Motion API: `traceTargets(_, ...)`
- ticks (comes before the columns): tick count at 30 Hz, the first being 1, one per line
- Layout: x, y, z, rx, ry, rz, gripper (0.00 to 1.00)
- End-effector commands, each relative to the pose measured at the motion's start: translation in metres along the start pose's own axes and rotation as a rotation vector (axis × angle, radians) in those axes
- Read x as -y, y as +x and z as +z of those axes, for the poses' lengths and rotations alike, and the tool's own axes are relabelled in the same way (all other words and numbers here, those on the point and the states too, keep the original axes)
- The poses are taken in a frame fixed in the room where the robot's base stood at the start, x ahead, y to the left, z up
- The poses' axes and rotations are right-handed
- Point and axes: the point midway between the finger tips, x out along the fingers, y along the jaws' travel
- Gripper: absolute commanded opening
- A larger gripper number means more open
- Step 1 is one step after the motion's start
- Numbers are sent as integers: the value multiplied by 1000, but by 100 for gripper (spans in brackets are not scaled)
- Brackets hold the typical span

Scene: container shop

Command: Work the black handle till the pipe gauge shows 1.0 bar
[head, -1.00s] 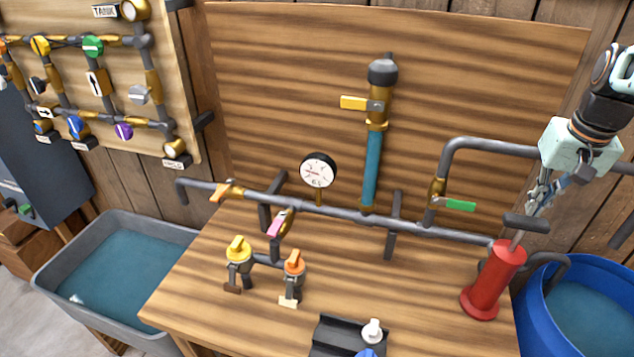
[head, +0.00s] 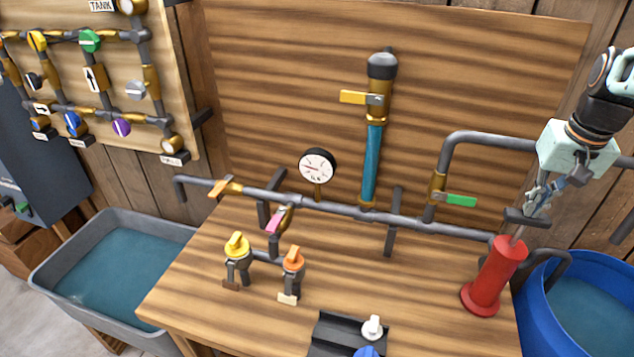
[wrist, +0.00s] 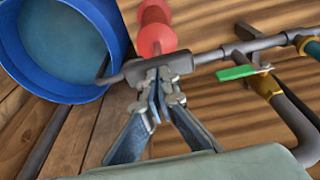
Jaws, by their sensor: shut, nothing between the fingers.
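The black handle (head: 527,218) tops the rod of the red hand pump (head: 494,276) at the right of the bench. The rod shows a short way above the red body. My gripper (head: 538,208) is shut and empty, its fingertips right at the handle from above. In the wrist view the shut fingers (wrist: 157,92) lie over the handle (wrist: 168,66); I cannot tell if they touch it. The round pipe gauge (head: 317,166) stands on the pipe with a white face; its needle points to the left, and its digits are too small to read surely.
A green lever (head: 461,201), a yellow lever (head: 353,97), a pink lever (head: 274,225) and an orange lever (head: 219,187) sit on the pipework. A blue tub of water (head: 537,310) stands right of the pump. A grey basin (head: 45,275) is at left.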

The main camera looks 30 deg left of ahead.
Motion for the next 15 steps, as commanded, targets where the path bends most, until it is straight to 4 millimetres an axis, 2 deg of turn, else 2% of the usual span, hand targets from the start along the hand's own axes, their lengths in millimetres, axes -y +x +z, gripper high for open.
traceTargets(15, 0, 40, 9, 4, 0, -1, 0)
